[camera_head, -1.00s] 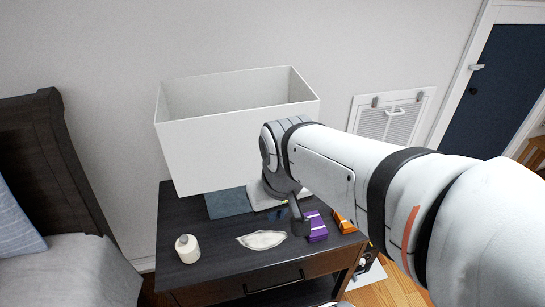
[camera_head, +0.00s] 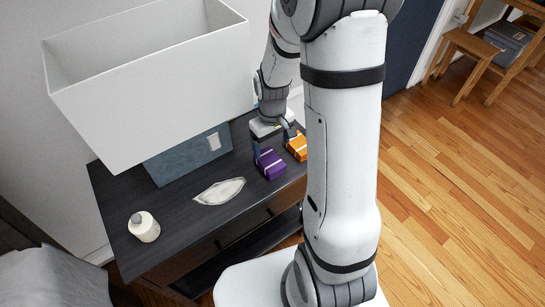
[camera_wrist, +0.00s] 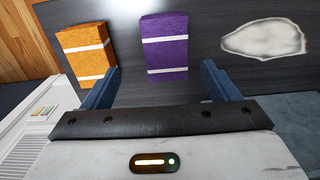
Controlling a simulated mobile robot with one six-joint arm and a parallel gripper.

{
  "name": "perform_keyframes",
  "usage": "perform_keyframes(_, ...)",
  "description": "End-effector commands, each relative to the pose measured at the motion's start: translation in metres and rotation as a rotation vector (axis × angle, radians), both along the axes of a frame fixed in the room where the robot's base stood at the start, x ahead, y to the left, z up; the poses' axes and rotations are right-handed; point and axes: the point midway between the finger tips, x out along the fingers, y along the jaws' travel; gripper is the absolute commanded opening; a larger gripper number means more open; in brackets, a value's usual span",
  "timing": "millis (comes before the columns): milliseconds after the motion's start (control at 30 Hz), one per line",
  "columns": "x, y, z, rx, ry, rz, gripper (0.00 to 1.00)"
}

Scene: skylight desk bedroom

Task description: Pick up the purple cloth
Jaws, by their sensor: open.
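The purple cloth (camera_head: 271,164) is a folded block with white bands, lying on the dark nightstand (camera_head: 180,215) near its right end. My gripper (camera_head: 272,140) is open and points down just above and behind the cloth. In the wrist view the purple cloth (camera_wrist: 166,48) lies ahead of my two blue fingers (camera_wrist: 160,70), roughly centred between them, with its near end close to the fingertip line. Nothing is held. I cannot tell how high the fingertips are above the nightstand.
An orange folded cloth (camera_head: 297,147) lies right beside the purple one, near a finger. A big lampshade (camera_head: 150,90) on a blue-grey base (camera_head: 185,157) stands behind.

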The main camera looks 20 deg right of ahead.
Motion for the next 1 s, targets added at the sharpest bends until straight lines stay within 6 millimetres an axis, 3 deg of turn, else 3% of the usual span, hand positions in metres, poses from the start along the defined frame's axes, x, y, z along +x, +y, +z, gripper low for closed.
perform_keyframes(600, -0.002, 0.015, -0.074, 0.000, 0.003, 0.031, 0.82)
perform_keyframes(867, -0.002, 0.015, -0.076, 0.000, 0.001, 0.031, 0.82)
perform_keyframes(1000, -0.002, 0.015, -0.076, 0.000, 0.001, 0.032, 0.72)
